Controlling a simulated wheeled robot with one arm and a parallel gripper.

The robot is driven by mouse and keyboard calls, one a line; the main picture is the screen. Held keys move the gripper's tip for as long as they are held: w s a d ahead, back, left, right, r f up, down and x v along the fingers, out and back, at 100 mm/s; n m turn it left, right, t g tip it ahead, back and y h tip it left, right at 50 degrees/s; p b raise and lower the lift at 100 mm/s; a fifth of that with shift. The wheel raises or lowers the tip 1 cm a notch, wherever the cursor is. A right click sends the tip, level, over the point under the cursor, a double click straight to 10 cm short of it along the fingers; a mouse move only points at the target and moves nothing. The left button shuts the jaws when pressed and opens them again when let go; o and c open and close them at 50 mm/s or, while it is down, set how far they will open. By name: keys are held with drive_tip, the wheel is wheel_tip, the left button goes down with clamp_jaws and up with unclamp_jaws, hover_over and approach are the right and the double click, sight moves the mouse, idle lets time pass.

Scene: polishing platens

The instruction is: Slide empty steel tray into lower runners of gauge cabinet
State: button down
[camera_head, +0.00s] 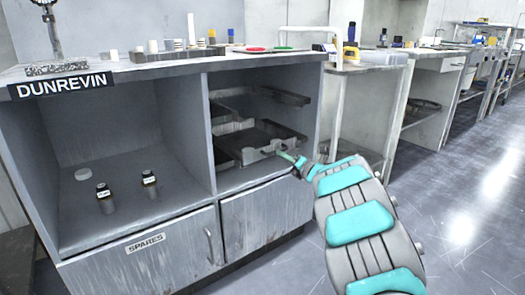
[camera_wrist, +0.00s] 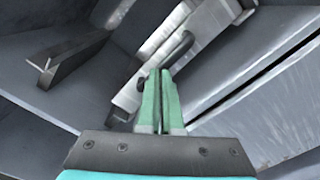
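The gauge cabinet (camera_head: 208,130) stands at the left in the head view, its right compartment open. The steel tray (camera_head: 250,157) sits low in that compartment, at the lower runners, with a dark, empty-looking inside. Its front face and bar handle (camera_wrist: 178,47) show in the wrist view, close ahead of my fingertips. My gripper (camera_head: 286,156) is at the tray's front; its green fingers (camera_wrist: 158,75) are together, with the tips at the handle's near end. I cannot tell whether they touch or pinch it. The tray's rear and its seating in the runners are hidden.
An upper runner (camera_head: 285,96) crosses the compartment above the tray; a bracket (camera_wrist: 65,62) shows in the wrist view. The left compartment holds two dark bottles (camera_head: 104,198) and a white disc (camera_head: 83,174). Small parts stand on top. The floor at right (camera_head: 455,190) is clear.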

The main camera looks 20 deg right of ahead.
drive_tip(key=shift+w+a, duration=0.1)
drive_tip(key=shift+w, duration=0.15)
drive_tip(key=shift+w+a, duration=0.25)
drive_tip(key=shift+w, duration=0.65)
drive_tip(key=shift+b+v, duration=1.2)
drive_tip(key=shift+v, duration=0.9)
